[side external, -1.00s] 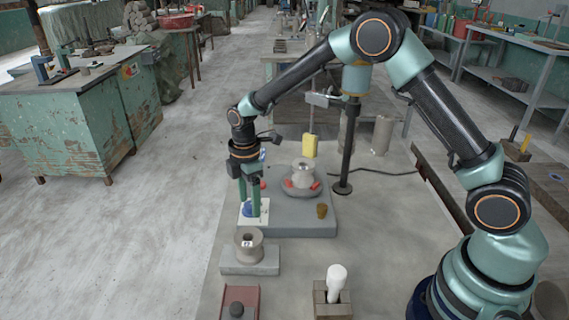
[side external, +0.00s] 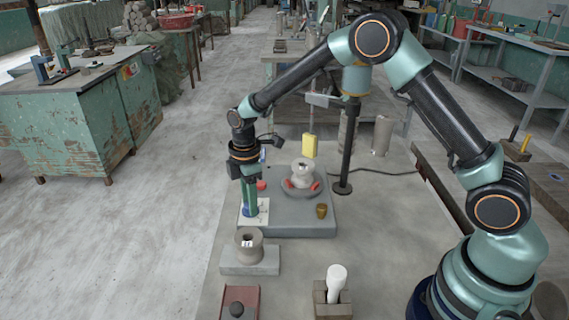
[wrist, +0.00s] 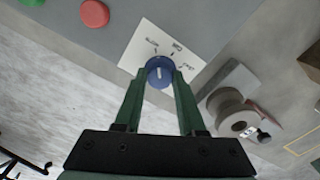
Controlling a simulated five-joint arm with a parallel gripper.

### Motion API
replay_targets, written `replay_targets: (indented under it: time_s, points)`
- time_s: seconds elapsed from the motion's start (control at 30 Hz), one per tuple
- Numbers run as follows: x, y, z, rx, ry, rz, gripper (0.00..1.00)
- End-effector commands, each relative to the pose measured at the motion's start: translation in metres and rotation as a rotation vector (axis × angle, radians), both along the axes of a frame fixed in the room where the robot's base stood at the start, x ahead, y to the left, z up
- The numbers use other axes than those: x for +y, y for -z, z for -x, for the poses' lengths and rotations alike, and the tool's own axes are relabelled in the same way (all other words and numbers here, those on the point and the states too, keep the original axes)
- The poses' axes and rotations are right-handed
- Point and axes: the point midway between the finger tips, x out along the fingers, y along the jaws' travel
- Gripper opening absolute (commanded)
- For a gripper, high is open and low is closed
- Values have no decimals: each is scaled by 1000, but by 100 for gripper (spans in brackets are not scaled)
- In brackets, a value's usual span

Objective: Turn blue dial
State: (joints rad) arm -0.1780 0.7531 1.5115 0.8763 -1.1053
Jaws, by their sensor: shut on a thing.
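The blue dial (wrist: 158,64) sits on a white plate (wrist: 138,54) with small dark marks and words too small to read surely. A white line shows on the dial's face in the wrist view. My gripper (wrist: 160,80) is shut on the dial, one green finger on each side. In the side view my gripper (side external: 250,211) points straight down over the white plate (side external: 262,217) at the left of the grey base, and its fingers hide most of the dial.
A red button (wrist: 94,13) is on the grey base (side external: 300,225). A turntable with a clay piece (side external: 302,172) and a small brown cup (side external: 321,211) stand to the right. Another clay piece (side external: 249,246) sits on a block in front. A black post (side external: 348,150) stands behind.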

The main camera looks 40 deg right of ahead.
Motion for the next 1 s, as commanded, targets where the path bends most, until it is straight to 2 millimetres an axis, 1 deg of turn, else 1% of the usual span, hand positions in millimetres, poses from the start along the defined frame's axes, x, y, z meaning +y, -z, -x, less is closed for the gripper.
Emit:
replay_targets:
  time_s: [0.27, 1.0]
  points:
    - [0, -1, 0, 3, 217, 1, 0]
    - [0, -1, 0, 3, 919, 1, 0]
